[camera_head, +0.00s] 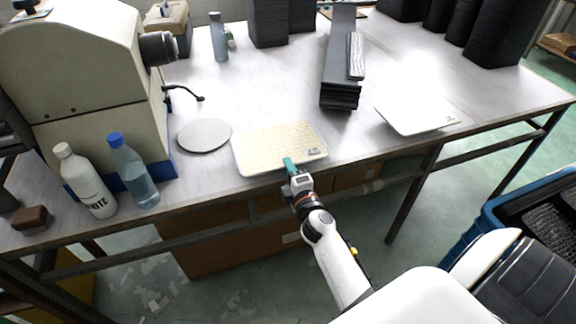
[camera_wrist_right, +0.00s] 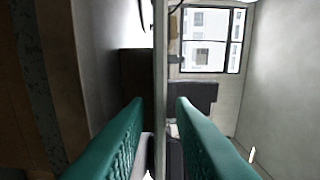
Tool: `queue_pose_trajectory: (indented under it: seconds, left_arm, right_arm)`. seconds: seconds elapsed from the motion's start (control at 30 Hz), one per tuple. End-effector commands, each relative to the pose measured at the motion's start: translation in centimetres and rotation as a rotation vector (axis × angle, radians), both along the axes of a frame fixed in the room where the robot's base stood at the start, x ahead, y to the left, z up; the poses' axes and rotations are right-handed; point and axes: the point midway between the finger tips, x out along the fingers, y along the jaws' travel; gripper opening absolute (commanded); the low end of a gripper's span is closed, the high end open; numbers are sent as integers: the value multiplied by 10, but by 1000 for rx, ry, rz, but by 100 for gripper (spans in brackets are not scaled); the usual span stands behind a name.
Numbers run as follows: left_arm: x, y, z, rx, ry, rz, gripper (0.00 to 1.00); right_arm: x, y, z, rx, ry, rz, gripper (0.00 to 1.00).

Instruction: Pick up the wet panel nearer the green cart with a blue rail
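A pale yellow gridded panel with a white rim (camera_head: 280,147) lies at the front edge of the table. A second, whiter panel (camera_head: 415,117) lies farther right, its front corner at the table edge. I cannot tell from the surfaces which is wet. My right gripper (camera_head: 290,166) is at the front edge of the yellow panel. In the right wrist view its teal fingers (camera_wrist_right: 160,105) stand on both sides of a thin upright strip, probably that panel's edge (camera_wrist_right: 160,60), with gaps on either side. No green cart with a blue rail is recognisable. My left gripper is out of view.
A white bottle (camera_head: 85,182) and a clear blue-capped bottle (camera_head: 134,172) stand left, by a large beige machine (camera_head: 75,75). A grey disc (camera_head: 204,135) lies beside the yellow panel. A dark stack (camera_head: 341,85) stands behind, between the panels. A blue crate (camera_head: 478,222) is at lower right.

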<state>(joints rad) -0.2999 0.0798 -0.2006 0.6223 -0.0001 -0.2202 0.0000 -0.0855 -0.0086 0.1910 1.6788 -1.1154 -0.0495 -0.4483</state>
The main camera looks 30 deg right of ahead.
Motion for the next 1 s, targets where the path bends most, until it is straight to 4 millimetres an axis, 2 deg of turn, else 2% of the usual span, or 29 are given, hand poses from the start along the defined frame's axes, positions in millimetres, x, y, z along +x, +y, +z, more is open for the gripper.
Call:
queue_pose_trajectory:
  seconds: [0.4,0.7,1.0]
  left_arm:
    - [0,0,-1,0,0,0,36]
    - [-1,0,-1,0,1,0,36]
    - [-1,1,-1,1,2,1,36]
  right_arm:
    - [7,-2,0,0,1,0,22]
    - [7,-2,0,0,1,0,0]
    - [7,-2,-1,0,1,0,0]
